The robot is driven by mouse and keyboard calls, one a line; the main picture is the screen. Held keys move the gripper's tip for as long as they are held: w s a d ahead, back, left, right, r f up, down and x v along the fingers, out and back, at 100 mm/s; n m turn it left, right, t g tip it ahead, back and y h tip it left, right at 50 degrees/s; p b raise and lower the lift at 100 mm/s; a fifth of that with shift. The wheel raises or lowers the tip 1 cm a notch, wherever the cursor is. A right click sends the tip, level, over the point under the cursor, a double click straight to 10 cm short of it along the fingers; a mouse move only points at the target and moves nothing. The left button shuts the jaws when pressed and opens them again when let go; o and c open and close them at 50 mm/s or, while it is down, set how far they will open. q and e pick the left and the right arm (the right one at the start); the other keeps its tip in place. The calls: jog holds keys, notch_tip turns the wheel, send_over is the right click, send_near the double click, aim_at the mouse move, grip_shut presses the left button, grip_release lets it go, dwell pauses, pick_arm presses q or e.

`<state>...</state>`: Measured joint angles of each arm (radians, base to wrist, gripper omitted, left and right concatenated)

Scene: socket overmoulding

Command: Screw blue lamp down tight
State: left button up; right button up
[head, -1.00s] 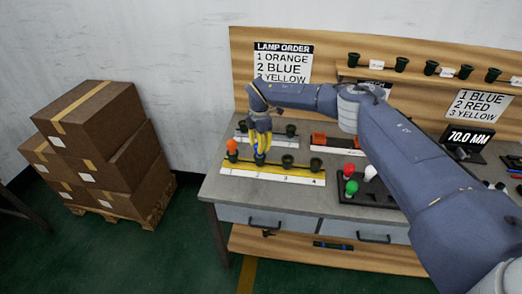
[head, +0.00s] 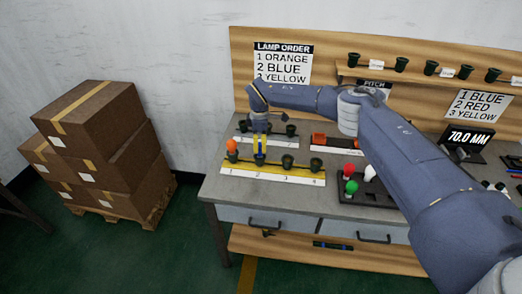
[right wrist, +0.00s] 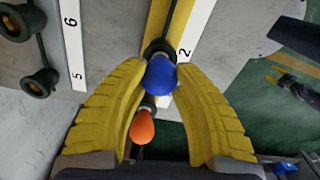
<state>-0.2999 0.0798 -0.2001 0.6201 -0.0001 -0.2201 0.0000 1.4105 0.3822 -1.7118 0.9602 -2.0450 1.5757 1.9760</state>
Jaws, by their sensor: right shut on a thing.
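The blue lamp (right wrist: 161,76) sits upright in the dark socket (right wrist: 157,46) beside the number 2 on the yellow-edged rail (head: 232,171). My right gripper (head: 260,156) is over that socket, pointing down. In the right wrist view its yellow fingers (right wrist: 162,72) close on the blue lamp from both sides. In the head view the fingers mostly hide the lamp. Whether the lamp is fully seated cannot be seen. The orange lamp (head: 232,146) stands in socket 1, just left of my gripper, and shows in the right wrist view (right wrist: 143,126). My left gripper is not in view.
Sockets 3 (head: 288,162) and 4 (head: 316,165) hold no lamp. A second rail with sockets (head: 291,130) lies behind. Right of the rail, a black tray (head: 365,195) holds green, red and white lamps. My right arm crosses above the bench. A lamp order sign (head: 283,64) hangs behind.

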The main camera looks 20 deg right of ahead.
jog(key=shift+m, duration=0.5)
jog(key=o, duration=1)
jog(key=shift+o, duration=0.2)
jog(key=n, duration=1.7)
jog(key=shift+n, duration=3)
